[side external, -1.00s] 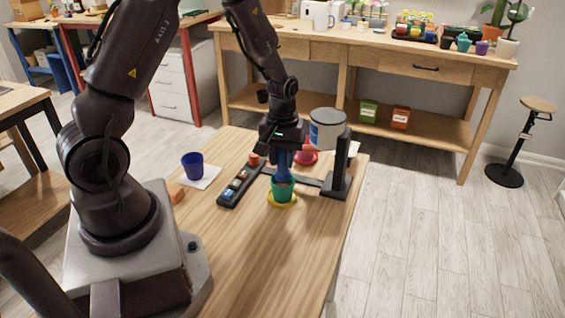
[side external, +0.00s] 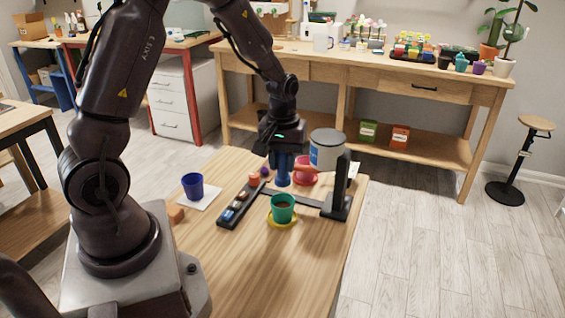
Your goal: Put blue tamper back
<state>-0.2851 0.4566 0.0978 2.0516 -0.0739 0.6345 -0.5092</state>
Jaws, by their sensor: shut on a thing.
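My gripper (side external: 282,151) is shut on the blue tamper (side external: 283,174) and holds it upright, its lower end a little above and behind the green pot (side external: 282,210). The green pot holds brown soil and stands on a yellow saucer (side external: 270,220). A black rack (side external: 228,219) lies left of the pot with several small coloured items in it, one of them blue at its near end. An orange item (side external: 254,180) and a purple item (side external: 264,172) stand near its far end. The gripper's fingers are partly hidden by its dark body.
A blue pot (side external: 193,184) sits on white paper at the left. The table's near part is clear.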

